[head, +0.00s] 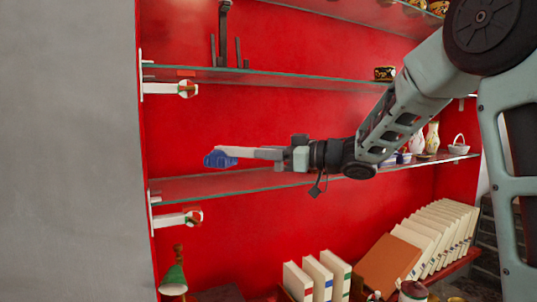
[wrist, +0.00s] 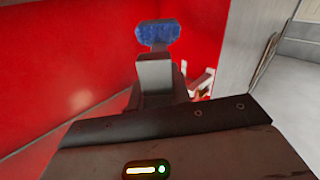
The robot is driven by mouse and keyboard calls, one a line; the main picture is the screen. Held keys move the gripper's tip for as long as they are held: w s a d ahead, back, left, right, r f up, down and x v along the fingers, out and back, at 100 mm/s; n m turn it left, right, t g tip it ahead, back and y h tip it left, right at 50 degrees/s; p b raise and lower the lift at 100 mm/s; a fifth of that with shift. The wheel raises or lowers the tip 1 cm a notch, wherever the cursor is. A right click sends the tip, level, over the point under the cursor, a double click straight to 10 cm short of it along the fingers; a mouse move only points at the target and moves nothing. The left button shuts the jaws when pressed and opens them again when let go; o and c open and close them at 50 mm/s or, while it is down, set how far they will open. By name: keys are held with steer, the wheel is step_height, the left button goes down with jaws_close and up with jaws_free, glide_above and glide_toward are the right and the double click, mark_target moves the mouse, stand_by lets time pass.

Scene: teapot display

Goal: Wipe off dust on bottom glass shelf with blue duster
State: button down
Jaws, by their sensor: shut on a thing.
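The blue duster (head: 220,159) has a blue head on a pale handle, and points left in the head view. My gripper (head: 291,156) is shut on its handle and holds it roughly level. The duster's blue head (wrist: 158,33) also shows in the wrist view, beyond my gripper (wrist: 154,76). The bottom glass shelf (head: 215,187) runs across the red wall, below the duster in the picture. The duster head appears slightly above the shelf and apart from it; its depth over the shelf is hard to judge. I cannot make out dust on the glass.
A higher glass shelf (head: 290,78) carries a dark stand (head: 223,45) at left. Vases (head: 432,137) and a white basket (head: 458,146) stand at the bottom glass shelf's right end. Books (head: 335,272) stand below. A grey wall (head: 70,150) bounds the left.

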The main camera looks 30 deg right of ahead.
steer(key=shift+r+p, duration=1.4)
steer(key=shift+r, duration=0.15)
steer(key=shift+f, duration=0.1)
